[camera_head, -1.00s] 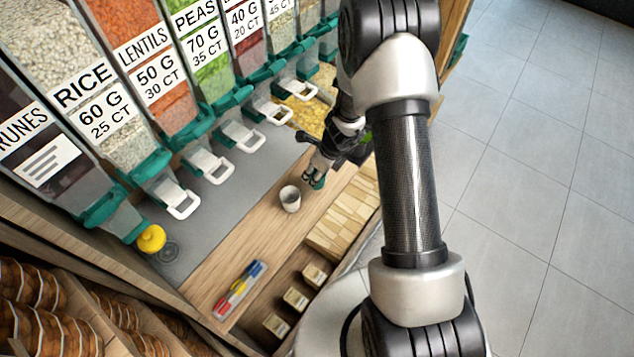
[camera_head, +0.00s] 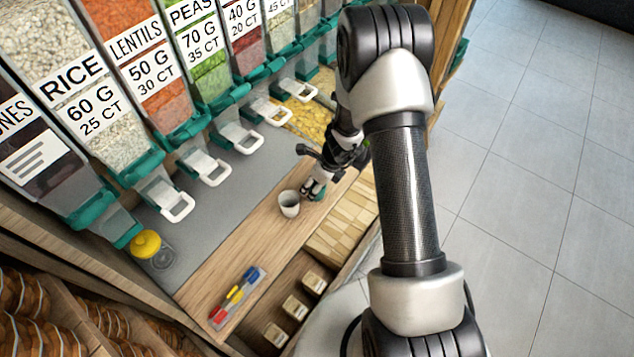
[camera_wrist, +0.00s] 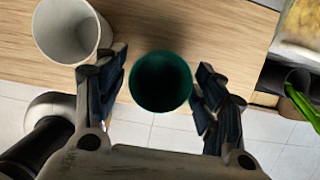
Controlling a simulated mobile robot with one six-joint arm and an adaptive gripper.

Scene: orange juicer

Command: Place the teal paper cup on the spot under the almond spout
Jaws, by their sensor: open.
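The teal paper cup (camera_wrist: 161,82) stands on the wooden counter, its dark opening facing up in the wrist view. My gripper (camera_wrist: 160,72) is open, with one finger on each side of the cup; gaps show between cup and fingers. In the head view my gripper (camera_head: 316,188) is over the counter and mostly hides the teal cup. A row of dispensers with white spout levers (camera_head: 240,138) stands along the back. I cannot read an almond label, so I cannot tell which spout is the almond one.
A white cup (camera_head: 289,204) stands close left of my gripper, and also shows in the wrist view (camera_wrist: 68,28). A tray of coloured markers (camera_head: 237,297) and a yellow-lidded jar (camera_head: 147,246) lie further left. The grey strip (camera_head: 215,205) under the spouts is largely clear.

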